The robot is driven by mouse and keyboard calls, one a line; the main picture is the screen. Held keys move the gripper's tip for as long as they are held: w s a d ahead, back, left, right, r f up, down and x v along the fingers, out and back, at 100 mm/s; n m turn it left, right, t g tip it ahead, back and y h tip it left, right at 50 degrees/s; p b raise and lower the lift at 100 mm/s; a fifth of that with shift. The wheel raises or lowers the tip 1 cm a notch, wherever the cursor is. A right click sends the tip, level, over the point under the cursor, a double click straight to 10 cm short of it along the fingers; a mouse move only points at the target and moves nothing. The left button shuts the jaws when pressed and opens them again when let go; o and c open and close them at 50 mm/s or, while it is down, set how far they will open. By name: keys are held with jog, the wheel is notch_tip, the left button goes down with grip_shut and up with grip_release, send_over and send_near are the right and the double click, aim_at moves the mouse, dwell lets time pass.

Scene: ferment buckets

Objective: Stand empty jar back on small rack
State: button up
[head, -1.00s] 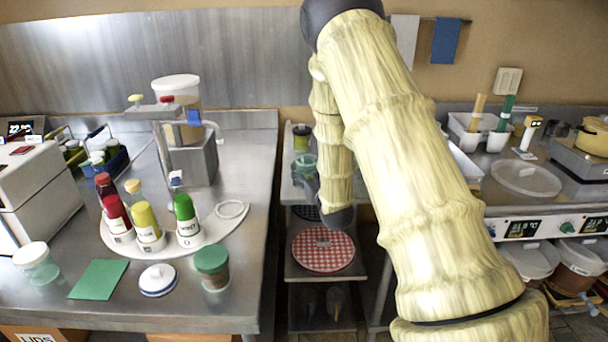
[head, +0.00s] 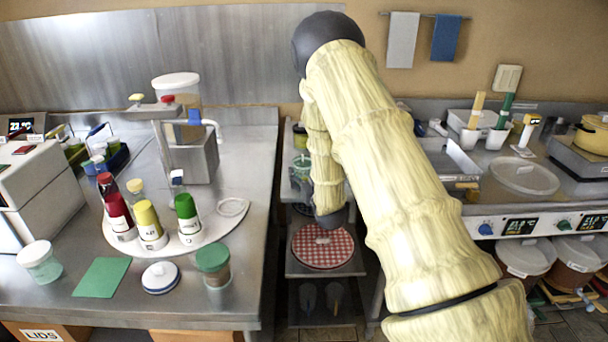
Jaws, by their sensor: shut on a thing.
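My gripper (head: 300,181) is small and partly hidden by my arm. It is low over the top of the small rack (head: 284,237), in the gap between the two benches. It is shut on a clear, greenish jar (head: 301,163), which looks upright. I cannot tell whether the jar's base touches the rack top. A dark jar with a yellowish-green top (head: 300,132) stands behind it on the rack.
A red-checked round mat (head: 322,247) lies on the rack's lower shelf. The left bench holds a white oval tray (head: 218,222) with several bottles, a green-lidded jar (head: 213,265) and a pale-lidded jar (head: 39,262). A steel tray (head: 450,160) is on the right bench.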

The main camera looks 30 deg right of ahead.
jog(key=shift+f, duration=0.15)
jog(key=o, duration=1.3)
